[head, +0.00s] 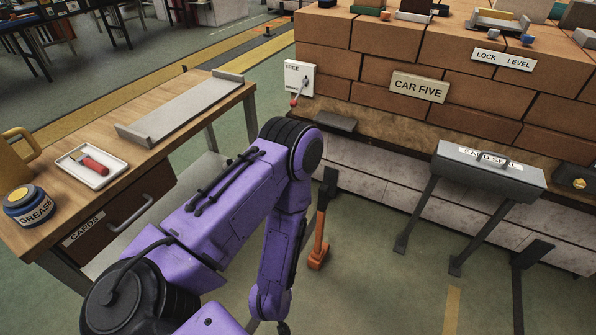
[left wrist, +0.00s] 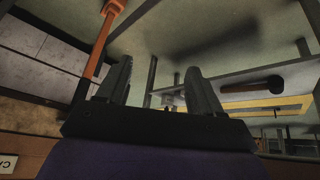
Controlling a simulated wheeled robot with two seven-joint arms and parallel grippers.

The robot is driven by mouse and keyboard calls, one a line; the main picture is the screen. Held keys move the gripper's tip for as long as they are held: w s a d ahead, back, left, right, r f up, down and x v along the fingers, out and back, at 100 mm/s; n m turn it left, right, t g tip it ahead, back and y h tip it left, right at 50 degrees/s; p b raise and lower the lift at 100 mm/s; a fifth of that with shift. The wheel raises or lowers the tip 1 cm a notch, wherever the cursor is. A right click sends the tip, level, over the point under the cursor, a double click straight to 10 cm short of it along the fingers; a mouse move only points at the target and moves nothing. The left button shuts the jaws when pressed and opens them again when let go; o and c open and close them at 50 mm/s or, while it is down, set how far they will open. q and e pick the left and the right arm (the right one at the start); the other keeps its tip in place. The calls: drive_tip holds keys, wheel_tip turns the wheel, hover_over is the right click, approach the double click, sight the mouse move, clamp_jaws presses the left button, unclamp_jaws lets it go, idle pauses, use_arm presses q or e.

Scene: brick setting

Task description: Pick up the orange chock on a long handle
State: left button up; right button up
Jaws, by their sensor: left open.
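The orange chock (head: 318,259) stands on the floor in the head view, just right of my left forearm. Its long handle (head: 326,200) rises towards the brick wall, orange low down and dark at the top. In the left wrist view the orange handle (left wrist: 101,48) runs along the upper left, with the chock cut off at the top edge. My left gripper (left wrist: 160,75) is open, with nothing seen between its fingers. The handle is to the left of the left finger, outside the jaws. In the head view my left gripper is hardly visible at the bottom edge. My right gripper is not in view.
A wooden bench (head: 222,97) with a tray (head: 90,165) and grease tin (head: 29,206) stands at left. A brick structure (head: 430,60) with a lever panel (head: 299,78) is behind the chock. A grey box on legs (head: 490,170) stands right.

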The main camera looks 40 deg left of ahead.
use_arm(q)
drive_tip(key=w+a+f+n+y+b, duration=0.1)
drive_tip(key=w+f+n+b, duration=0.4)
drive_tip(key=w, duration=0.6)
wheel_tip(320, 180, up, 11)
drive_tip(key=n+h+b, duration=0.4)
drive_tip(key=n+b, duration=0.5)
drive_tip(key=n, duration=1.4)
hover_over(324, 195)
drive_tip(key=s, duration=0.2)
drive_tip(key=shift+w+a, duration=0.1)
drive_tip(key=shift+a, duration=0.25)
drive_tip(key=x, duration=0.3)
drive_tip(key=b+x, duration=0.1)
drive_tip(key=x, duration=0.5)
drive_tip(key=shift+w+d+f+b, duration=0.25)
drive_tip(key=shift+w+b, duration=0.1)
drive_tip(key=shift+w, duration=0.15)
drive_tip(key=shift+r, duration=0.1)
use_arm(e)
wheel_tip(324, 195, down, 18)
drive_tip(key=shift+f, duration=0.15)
use_arm(q)
drive_tip(key=shift+s, duration=0.1)
clamp_jaws()
drive_tip(key=shift+r, duration=0.1)
